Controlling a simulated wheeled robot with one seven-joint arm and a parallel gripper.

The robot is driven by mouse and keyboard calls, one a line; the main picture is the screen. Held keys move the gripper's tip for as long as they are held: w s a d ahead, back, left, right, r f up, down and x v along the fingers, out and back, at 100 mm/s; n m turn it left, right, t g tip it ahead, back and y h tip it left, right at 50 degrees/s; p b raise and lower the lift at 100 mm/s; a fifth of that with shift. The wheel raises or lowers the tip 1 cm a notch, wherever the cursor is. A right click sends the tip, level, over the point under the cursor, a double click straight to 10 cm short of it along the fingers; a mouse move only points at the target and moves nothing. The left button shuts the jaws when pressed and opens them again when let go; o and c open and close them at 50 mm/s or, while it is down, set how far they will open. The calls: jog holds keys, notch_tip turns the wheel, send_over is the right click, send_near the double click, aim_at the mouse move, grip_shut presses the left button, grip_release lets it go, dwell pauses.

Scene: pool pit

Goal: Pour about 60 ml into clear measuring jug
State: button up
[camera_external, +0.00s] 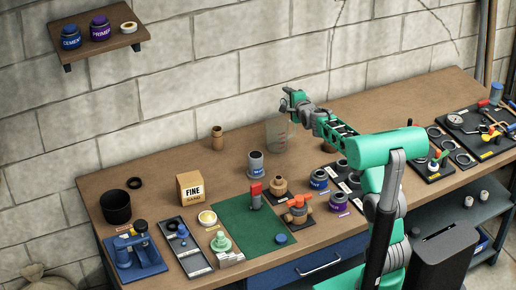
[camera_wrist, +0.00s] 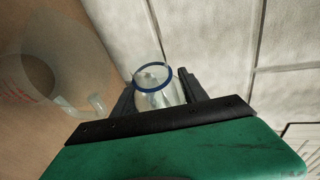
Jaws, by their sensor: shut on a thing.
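The clear measuring jug (camera_external: 277,135) stands on the bench near the back wall. In the wrist view the jug (camera_wrist: 65,50) fills the left side, with faint red marks on its wall. My gripper (camera_external: 290,103) is above and just right of the jug. In the wrist view my gripper (camera_wrist: 160,92) is shut on a small clear container with a blue rim (camera_wrist: 155,68), its mouth partly facing the camera. The container looks tilted. I cannot tell how much it holds, and no stream shows.
A brown fitting (camera_external: 217,138) stands left of the jug on the wooden bench (camera_external: 160,165). A grey can (camera_external: 256,164) stands in front of the jug. A green mat (camera_external: 240,235) with valve parts lies nearer the front. The block wall (camera_external: 210,60) is close behind.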

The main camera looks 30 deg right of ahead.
jog(key=shift+r+n+b, duration=0.35)
jog(key=shift+n+b, duration=0.05)
jog(key=shift+b, duration=0.5)
jog(key=shift+w+d+t+h+b, duration=0.2)
jog(key=shift+d+t+h+b, duration=0.1)
jog(key=shift+d, duration=0.2)
jog(key=shift+f+n+b, duration=0.15)
jog(key=shift+n+b, duration=0.35)
jog(key=shift+b, duration=0.65)
dwell(0.4)
